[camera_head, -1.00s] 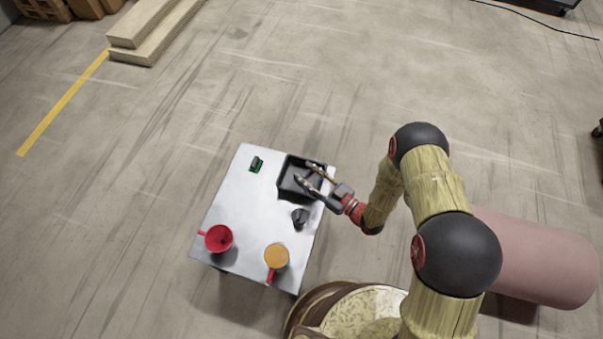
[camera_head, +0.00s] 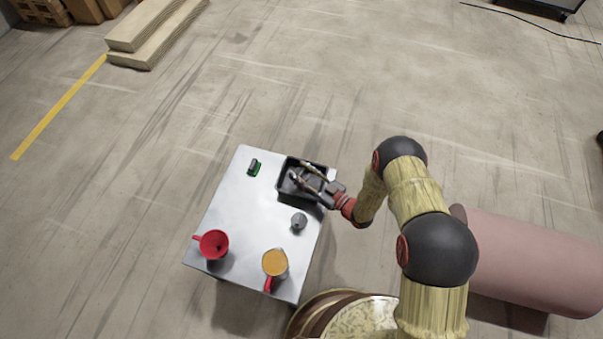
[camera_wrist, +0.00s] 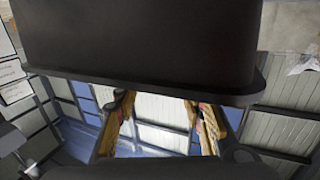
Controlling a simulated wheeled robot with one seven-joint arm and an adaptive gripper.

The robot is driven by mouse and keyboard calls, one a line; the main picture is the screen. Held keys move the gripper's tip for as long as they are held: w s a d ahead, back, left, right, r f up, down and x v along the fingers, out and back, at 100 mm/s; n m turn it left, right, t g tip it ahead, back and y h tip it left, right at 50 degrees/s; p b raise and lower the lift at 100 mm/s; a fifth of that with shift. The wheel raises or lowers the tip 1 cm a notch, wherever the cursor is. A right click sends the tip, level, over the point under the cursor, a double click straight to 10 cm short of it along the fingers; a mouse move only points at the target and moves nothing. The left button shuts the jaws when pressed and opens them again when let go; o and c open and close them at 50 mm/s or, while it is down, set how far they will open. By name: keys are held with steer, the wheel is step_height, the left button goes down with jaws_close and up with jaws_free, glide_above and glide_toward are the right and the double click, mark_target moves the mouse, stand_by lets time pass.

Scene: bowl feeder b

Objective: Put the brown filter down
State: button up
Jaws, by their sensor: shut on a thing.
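My gripper (camera_head: 299,174) is over the black tray (camera_head: 283,196) at the table's upper right, its two long fingers reaching in over the tray from the right. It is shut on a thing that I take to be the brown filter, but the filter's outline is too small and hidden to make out. In the wrist view my gripper's tan fingers (camera_wrist: 157,130) stand apart on either side of the middle. A broad dark shape with a rim (camera_wrist: 150,45) fills the top there; I cannot tell what it is.
On the white table (camera_head: 245,215) are a small green-and-black item (camera_head: 254,167), a grey metal piece (camera_head: 299,220), a red cup-like vessel (camera_head: 213,244) and a red-handled jug with orange contents (camera_head: 275,263). The table's middle is clear.

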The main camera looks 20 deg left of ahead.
steer(key=shift+f, duration=0.55)
steer(key=o, duration=1.2)
steer(key=shift+r, duration=0.1)
steer(key=shift+r, duration=0.3)
steer(key=p+v, duration=0.3)
steer(key=v, duration=0.9)
steer(key=shift+r, duration=0.3)
